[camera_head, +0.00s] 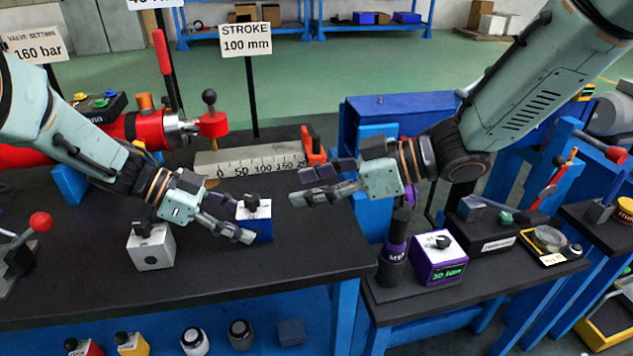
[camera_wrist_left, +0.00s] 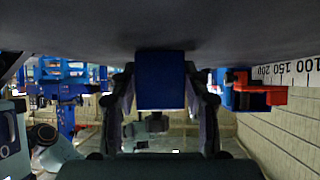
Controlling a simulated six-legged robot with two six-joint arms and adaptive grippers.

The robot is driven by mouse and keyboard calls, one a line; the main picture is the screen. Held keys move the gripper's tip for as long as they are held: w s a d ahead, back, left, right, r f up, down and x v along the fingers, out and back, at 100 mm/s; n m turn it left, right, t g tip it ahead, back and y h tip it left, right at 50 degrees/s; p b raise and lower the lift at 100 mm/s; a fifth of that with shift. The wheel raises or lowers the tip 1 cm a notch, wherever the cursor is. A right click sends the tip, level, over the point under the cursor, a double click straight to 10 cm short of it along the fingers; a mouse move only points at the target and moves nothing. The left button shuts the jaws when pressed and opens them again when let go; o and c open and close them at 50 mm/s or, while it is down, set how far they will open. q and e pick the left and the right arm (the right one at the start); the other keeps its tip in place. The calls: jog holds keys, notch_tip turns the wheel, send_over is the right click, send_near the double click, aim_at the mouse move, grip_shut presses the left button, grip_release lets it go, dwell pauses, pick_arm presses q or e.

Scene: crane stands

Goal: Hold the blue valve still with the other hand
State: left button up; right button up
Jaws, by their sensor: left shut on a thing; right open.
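The blue valve (camera_head: 264,228) is a small blue block with a white top and a black knob, standing on the dark bench top. My left gripper (camera_head: 243,221) is shut on it from the left, with the near finger across its front. In the left wrist view the blue valve (camera_wrist_left: 161,80) fills the space between the two fingers of my left gripper (camera_wrist_left: 163,95). My right gripper (camera_head: 308,186) is open and empty above the bench, to the right of the valve and apart from it.
A silver block with a black knob (camera_head: 152,250) stands left of the valve. A ruler (camera_head: 250,166) with a red end piece (camera_head: 313,146) lies behind. A red cylinder (camera_head: 115,128) is at back left. A purple box (camera_head: 438,264) stands on the lower right-hand bench.

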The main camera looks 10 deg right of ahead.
dwell(0.4)
pick_arm(q)
jog(key=o, duration=1.5)
jog(key=shift+c, duration=0.2)
